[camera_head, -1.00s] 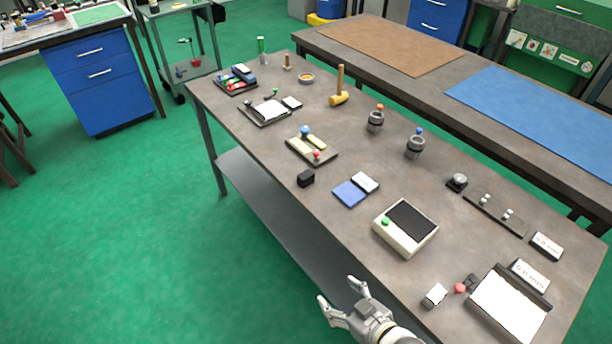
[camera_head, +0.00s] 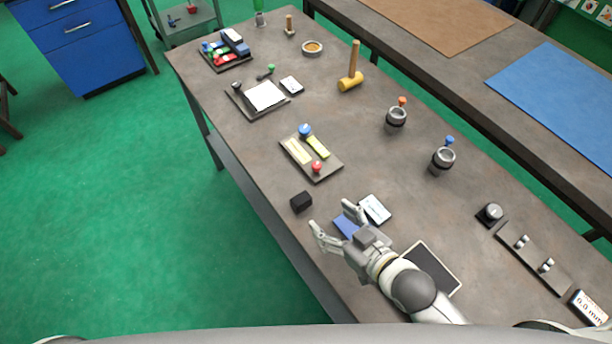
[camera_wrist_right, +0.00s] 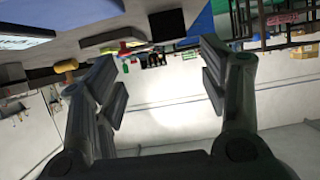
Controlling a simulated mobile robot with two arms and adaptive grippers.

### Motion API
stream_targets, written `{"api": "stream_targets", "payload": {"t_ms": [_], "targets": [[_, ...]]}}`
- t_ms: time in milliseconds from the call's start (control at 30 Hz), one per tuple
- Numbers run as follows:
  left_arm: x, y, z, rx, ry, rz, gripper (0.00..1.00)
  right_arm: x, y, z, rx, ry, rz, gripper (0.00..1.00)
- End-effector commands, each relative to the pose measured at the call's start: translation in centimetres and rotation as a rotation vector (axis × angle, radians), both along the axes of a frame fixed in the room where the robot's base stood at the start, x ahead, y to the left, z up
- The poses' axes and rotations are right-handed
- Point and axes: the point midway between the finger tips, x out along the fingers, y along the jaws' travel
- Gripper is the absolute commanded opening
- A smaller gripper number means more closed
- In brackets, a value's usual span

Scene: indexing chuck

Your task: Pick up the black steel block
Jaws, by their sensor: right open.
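The black steel block (camera_head: 301,202) is a small dark cube on the grey workbench (camera_head: 262,150), close to its near left edge. My right gripper (camera_head: 332,217) is open and empty. In the head view its two fingers are spread just to the right of the block, apart from it, and cover part of the blue pad. The open fingers also show in the right wrist view (camera_wrist_right: 160,75); a small dark shape lies between them, and I cannot tell whether it is the block. My left gripper is not in view.
A white card (camera_head: 375,209) lies beside the blue pad (camera_head: 346,226). Behind the block is a tray with coloured knobs (camera_head: 325,170). Bare bench surrounds the block; the green floor (camera_head: 150,230) lies beyond the edge.

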Motion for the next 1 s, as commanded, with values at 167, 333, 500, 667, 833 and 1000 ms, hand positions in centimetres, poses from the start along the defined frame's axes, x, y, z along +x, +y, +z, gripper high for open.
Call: {"api": "stream_targets", "payload": {"t_ms": [167,333,500,667,833,1000], "targets": [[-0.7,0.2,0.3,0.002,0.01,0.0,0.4,2.0,1.4,-0.8,0.004,0.0,0.0,0.68],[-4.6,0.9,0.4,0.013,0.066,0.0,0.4,3.6,2.5,-1.7,0.002,0.0,-0.001,0.68],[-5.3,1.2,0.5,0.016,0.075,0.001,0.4,4.2,3.0,-2.0,0.001,0.001,0.001,0.68],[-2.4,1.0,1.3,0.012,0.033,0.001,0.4,5.5,4.2,-2.4,0.002,-0.001,0.001,0.68],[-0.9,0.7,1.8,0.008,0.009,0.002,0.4,7.0,5.3,-3.3,0.001,0.001,0.001,0.68],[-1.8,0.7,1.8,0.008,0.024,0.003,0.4,7.7,5.8,-3.8,0.001,0.001,0.001,0.68]]}}
